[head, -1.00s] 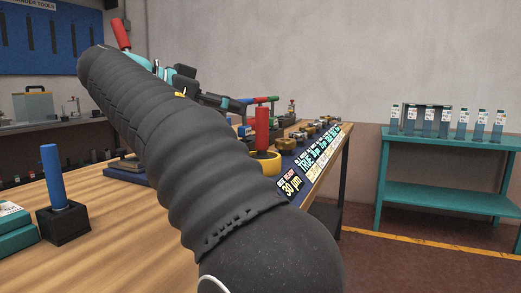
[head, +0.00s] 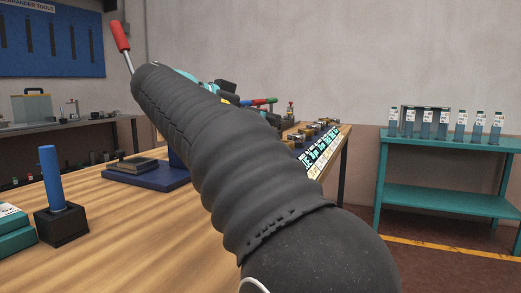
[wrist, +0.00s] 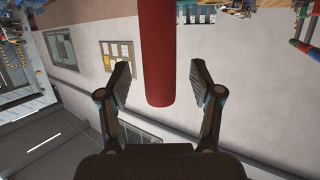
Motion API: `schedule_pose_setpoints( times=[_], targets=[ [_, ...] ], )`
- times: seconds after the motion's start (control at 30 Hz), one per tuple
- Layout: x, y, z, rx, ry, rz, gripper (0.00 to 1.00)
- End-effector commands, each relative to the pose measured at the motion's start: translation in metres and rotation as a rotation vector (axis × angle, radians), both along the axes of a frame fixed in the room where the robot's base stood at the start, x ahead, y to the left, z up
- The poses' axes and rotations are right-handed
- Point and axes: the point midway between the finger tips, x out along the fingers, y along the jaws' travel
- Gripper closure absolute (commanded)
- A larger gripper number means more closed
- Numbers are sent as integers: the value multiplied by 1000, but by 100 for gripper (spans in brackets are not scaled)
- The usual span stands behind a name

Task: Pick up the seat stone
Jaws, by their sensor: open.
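My gripper (wrist: 160,84) is open in the wrist view, its two dark fingers spread to either side of a thick red cylinder (wrist: 158,50). The red cylinder enters from the top edge, and its rounded end lies between the fingers with a gap on each side. Whether it is the seat stone I cannot tell; no label shows. In the head view my arm covers the middle of the bench and hides the gripper's fingers. A red handle on a metal shaft (head: 120,36) shows at upper left, its lower end hidden behind my arm.
A blue cylinder (head: 49,170) stands in a black block (head: 61,226) at the left of the wooden bench (head: 125,235). A dark blue base (head: 145,180) lies behind it. A teal shelf (head: 450,147) with several labelled bottles stands at right. The bench's front middle is clear.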

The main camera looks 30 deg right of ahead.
Motion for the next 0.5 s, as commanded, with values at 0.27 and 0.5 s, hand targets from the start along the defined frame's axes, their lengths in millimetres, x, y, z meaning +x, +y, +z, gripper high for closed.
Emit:
schedule_pose_setpoints(
  times=[0.27,0.5],
  targets=[
    [0,0,0,0,0,0,95],
    [0,0,1,-1,-1,0,100]
  ],
)
